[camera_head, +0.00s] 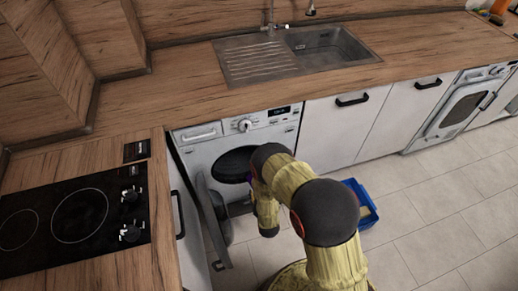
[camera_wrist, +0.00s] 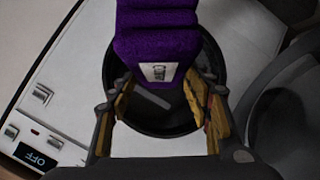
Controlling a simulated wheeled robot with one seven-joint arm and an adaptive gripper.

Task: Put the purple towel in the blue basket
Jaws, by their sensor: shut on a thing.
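The purple towel (camera_wrist: 155,35) is a thick folded bundle with a pale label, at the top middle of the wrist view. My gripper (camera_wrist: 162,88) is shut on it, with a finger on each side of its near end. The washer's dark round opening (camera_wrist: 150,112) shows behind the towel. In the head view my arm hides the gripper and nearly all of the towel. The blue basket (camera_head: 368,216) stands on the floor to the right of my arm, partly hidden by it.
The washing machine (camera_head: 205,152) is in front of my arm, its door (camera_head: 216,222) swung open to the left. White cabinets (camera_head: 345,125) and another appliance (camera_head: 462,105) line the right. A counter with a hob (camera_head: 75,215) is at left. The right floor (camera_head: 440,200) is clear.

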